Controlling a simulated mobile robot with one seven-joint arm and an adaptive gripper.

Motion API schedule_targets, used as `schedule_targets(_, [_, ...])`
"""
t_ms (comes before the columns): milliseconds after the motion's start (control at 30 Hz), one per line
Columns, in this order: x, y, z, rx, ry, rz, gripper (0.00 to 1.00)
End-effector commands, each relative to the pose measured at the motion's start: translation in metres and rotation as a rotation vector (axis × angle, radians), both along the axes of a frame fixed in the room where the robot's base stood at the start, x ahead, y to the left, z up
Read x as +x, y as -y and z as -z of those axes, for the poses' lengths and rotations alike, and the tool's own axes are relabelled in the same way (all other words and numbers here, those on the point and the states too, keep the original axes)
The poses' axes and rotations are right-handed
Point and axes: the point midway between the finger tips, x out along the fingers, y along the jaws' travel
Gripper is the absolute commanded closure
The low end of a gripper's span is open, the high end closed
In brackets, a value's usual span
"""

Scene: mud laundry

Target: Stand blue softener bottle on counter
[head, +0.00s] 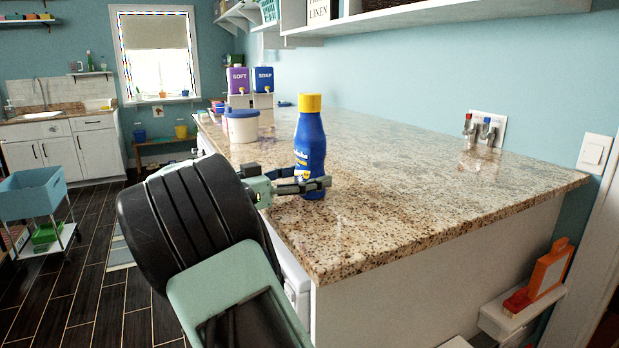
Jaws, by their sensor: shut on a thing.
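The blue softener bottle (310,145) has a yellow cap and a yellow and white label. It is upright over the near left part of the speckled granite counter (420,205). My gripper (306,186) reaches in from the left and is shut on the bottle low on its body. The fingers cover part of the bottle's lower end. The base looks at or very close to the counter top; I cannot tell for certain whether it touches.
A white tub (242,126) and purple SOFT (238,82) and blue SOAP (263,80) dispensers stand farther back on the counter. Taps (478,130) are on the wall at right. The counter right of the bottle is clear. A blue cart (33,192) stands at left.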

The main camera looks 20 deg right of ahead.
Motion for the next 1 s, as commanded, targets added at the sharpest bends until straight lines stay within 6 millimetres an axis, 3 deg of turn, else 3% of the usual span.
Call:
schedule_targets(433, [-0.0001, 0.0001, 0.0026, -0.003, 0.005, 0.000, 0.93])
schedule_targets(467, [0.0000, -0.0002, 0.0035, 0.000, 0.002, -0.001, 0.38])
schedule_targets(500, [0.0000, -0.0002, 0.0032, 0.000, 0.002, -0.001, 0.33])
schedule_targets(600, [0.0000, -0.0003, 0.0032, 0.000, 0.002, -0.001, 0.23])
schedule_targets(1000, [0.0001, -0.0002, -0.0017, 0.000, 0.001, -0.001, 0.23])
